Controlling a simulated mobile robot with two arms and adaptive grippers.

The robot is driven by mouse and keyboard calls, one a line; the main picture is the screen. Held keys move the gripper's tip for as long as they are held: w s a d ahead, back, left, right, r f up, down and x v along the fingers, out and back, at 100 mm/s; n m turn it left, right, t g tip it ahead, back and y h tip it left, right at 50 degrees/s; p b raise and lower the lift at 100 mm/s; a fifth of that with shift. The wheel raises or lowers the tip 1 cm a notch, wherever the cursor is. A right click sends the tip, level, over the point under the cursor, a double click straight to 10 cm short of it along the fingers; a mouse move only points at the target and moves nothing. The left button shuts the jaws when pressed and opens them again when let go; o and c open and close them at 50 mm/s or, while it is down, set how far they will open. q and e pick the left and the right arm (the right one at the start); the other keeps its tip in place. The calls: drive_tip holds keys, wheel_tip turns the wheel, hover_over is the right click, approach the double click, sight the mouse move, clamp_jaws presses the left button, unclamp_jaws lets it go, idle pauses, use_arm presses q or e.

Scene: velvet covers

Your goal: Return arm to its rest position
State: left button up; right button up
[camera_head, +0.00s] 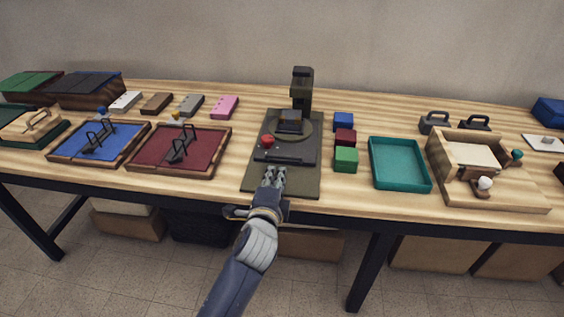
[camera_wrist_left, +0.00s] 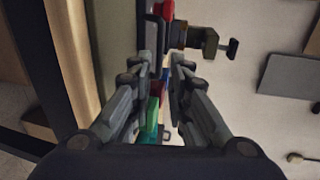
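My left gripper (camera_head: 274,178) is over the front part of a dark press-like device (camera_head: 302,90) on a dark base plate (camera_head: 255,180). In the left wrist view its two fingers (camera_wrist_left: 161,62) stand apart with nothing between the tips. A red ball knob (camera_head: 267,141) on the device is just beyond the gripper; red also shows at the top of the left wrist view (camera_wrist_left: 167,9). My left arm (camera_head: 258,242) reaches up from the bottom of the head view. My right gripper is not in view.
Blue (camera_head: 343,121), dark red (camera_head: 345,137) and green (camera_head: 345,160) blocks stand right of the device, beside a teal tray (camera_head: 428,186). A wooden fixture (camera_head: 510,199) is further right. Blue (camera_head: 60,156) and red (camera_head: 136,164) wood-framed trays with handles lie left. The table's front edge runs under my arm.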

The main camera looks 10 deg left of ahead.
use_arm(q)
drive_tip(key=s+a+f+n+g, duration=0.3)
drive_tip(key=s+f+n, duration=0.1)
drive_tip(key=s+f, duration=0.25)
drive_tip(key=s+a+f+n+g, duration=0.3)
drive_tip(key=s+f+n, duration=0.15)
drive_tip(key=s, duration=0.25)
drive_tip(key=s+a+f+n+g+h, duration=0.1)
drive_tip(key=s+f+n+g, duration=0.25)
drive_tip(key=s, duration=0.65)
drive_tip(key=s+a+f+n+g, duration=0.1)
drive_tip(key=s+f+n+g, duration=0.2)
drive_tip(key=s, duration=0.8)
wheel_tip(320, 180, down, 24)
drive_tip(key=s+p, duration=0.2)
drive_tip(key=s+a+f+g, duration=0.2)
drive_tip(key=s+f, duration=1.2)
drive_tip(key=s, duration=0.2)
drive_tip(key=shift+a+f+p, duration=0.15)
drive_tip(key=shift+a+p, duration=0.25)
